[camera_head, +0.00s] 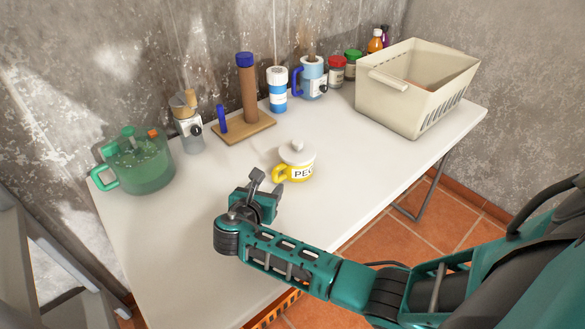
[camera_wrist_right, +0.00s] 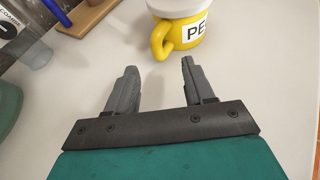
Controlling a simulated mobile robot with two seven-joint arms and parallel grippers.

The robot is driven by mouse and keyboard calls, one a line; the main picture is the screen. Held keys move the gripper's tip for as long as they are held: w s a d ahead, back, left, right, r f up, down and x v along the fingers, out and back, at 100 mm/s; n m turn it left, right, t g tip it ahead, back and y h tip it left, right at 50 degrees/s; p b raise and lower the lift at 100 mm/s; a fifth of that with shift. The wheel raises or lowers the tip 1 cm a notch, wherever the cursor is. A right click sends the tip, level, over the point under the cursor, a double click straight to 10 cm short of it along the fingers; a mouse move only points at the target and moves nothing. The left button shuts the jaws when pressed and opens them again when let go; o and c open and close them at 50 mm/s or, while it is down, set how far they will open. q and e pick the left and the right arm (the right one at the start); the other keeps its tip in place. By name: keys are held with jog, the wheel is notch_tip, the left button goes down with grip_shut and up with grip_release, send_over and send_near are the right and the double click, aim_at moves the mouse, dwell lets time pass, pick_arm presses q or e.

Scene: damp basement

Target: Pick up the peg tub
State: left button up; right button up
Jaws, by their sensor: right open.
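The peg tub (camera_head: 301,166) is a small yellow tub with a white knobbed lid, a yellow handle on its left and a white label showing "PE". It stands upright on the white table. It also shows at the top of the right wrist view (camera_wrist_right: 190,32), with its handle towards my gripper. My right gripper (camera_head: 257,178) is open and empty, just left of the tub's handle and apart from it. Its two fingers (camera_wrist_right: 156,78) are spread in the right wrist view, short of the handle. My left gripper is not in view.
On the white table (camera_head: 330,220), a green jug (camera_head: 145,170) stands at left. Behind are a wooden stand (camera_head: 247,128), a blue-and-white bottle (camera_head: 277,95), a blue-handled mug (camera_head: 312,80) and jars. A cream basket (camera_head: 400,100) fills the right end. The front of the table is clear.

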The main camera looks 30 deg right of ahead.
aim_at(274, 176)
jog(key=x, duration=0.3)
jog(key=b+x, duration=0.1)
jog(key=x, duration=0.1)
jog(key=shift+w+d+r, duration=0.15)
jog(key=shift+w+d, duration=0.05)
jog(key=shift+w, duration=0.15)
jog(key=shift+c, duration=0.2)
grip_shut()
